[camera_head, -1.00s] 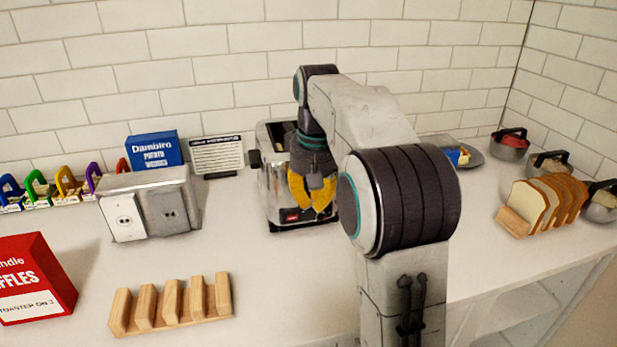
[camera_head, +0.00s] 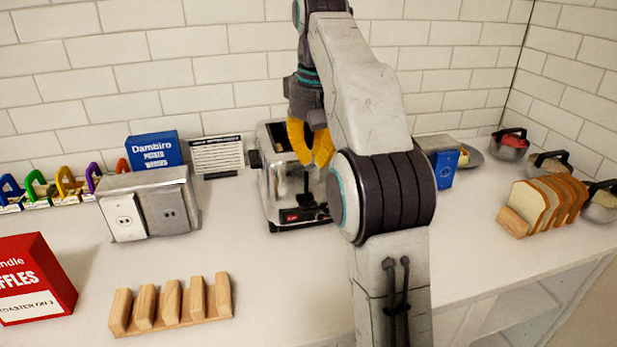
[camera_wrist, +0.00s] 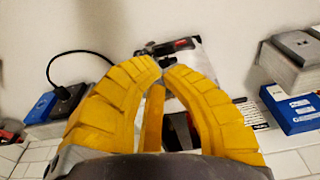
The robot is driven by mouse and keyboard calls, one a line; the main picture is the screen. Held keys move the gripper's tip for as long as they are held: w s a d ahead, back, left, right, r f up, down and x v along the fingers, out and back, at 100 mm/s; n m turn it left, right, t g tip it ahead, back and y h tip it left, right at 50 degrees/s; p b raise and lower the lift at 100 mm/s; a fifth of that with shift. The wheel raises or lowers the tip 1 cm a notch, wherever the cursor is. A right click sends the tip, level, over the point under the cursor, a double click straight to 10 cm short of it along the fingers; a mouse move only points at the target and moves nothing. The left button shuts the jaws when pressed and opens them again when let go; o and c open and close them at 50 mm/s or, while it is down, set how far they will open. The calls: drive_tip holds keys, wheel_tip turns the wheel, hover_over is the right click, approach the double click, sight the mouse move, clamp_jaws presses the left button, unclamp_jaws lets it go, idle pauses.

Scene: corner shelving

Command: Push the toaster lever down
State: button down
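The silver toaster (camera_head: 271,190) stands on the counter against the tiled wall. Its front face has a dark vertical slot, and a dark lever-like piece (camera_head: 307,200) shows low on it, just above the base. My gripper (camera_head: 312,164) has yellow fingers and hangs in front of the toaster's upper front, above that dark piece. In the wrist view, the fingertips of my gripper (camera_wrist: 161,67) meet with nothing held between them. The toaster (camera_wrist: 207,75) shows there behind the fingers, which cover much of it, and the lever cannot be made out clearly.
A metal outlet box (camera_head: 170,210), a blue box (camera_head: 154,150) and a sign (camera_head: 217,155) stand left of the toaster. Sliced bread (camera_head: 545,205) and bowls are at right. Counter before the toaster is clear.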

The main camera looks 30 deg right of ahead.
drive_tip(key=shift+s+r, duration=0.1)
drive_tip(key=shift+r, duration=0.35)
idle(0.4)
drive_tip(key=shift+r, duration=0.1)
drive_tip(key=s+a+f+p, duration=0.2)
drive_tip(key=s+a+f, duration=0.1)
drive_tip(key=s, duration=0.4)
drive_tip(key=s+a+f+n+t+p, duration=0.1)
drive_tip(key=s+a+f+p, duration=0.2)
drive_tip(key=s+f, duration=0.2)
drive_tip(key=s+a+f+n+t+p, duration=0.1)
drive_tip(key=s+a+f+p, duration=0.2)
drive_tip(key=s, duration=0.6)
drive_tip(key=shift+s+f, duration=0.3)
drive_tip(key=shift+f, duration=0.25)
